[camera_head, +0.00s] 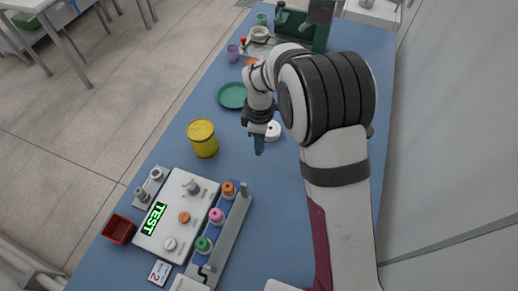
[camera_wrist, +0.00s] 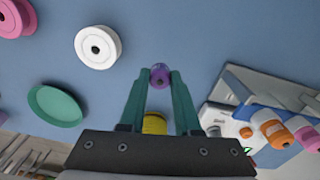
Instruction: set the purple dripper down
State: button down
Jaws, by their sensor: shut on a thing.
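My gripper (camera_wrist: 160,82) has its teal fingers closed on the small purple dripper (camera_wrist: 159,74), which sits between the fingertips in the wrist view. In the head view my gripper (camera_head: 259,147) hangs over the blue table between the yellow can and the white round piece, fingers pointing down. The dripper cannot be made out there. A grey rack (camera_head: 231,235) at the lower middle holds orange (camera_head: 228,190), pink (camera_head: 217,215) and green (camera_head: 203,244) drippers. The gap between the held dripper and the table cannot be judged.
A yellow can (camera_head: 202,140) stands left of my gripper. A green saucer (camera_head: 232,95) lies behind, and a white round piece (camera_head: 273,132) close right. A white TEST panel (camera_head: 177,207) and red tray (camera_head: 118,229) are at lower left. Bare table lies between gripper and rack.

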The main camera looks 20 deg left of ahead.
jog(key=shift+a+f, duration=0.1)
jog(key=shift+f, duration=1.9)
jog(key=c, duration=0.6)
grip_release()
jog(key=shift+f, duration=0.1)
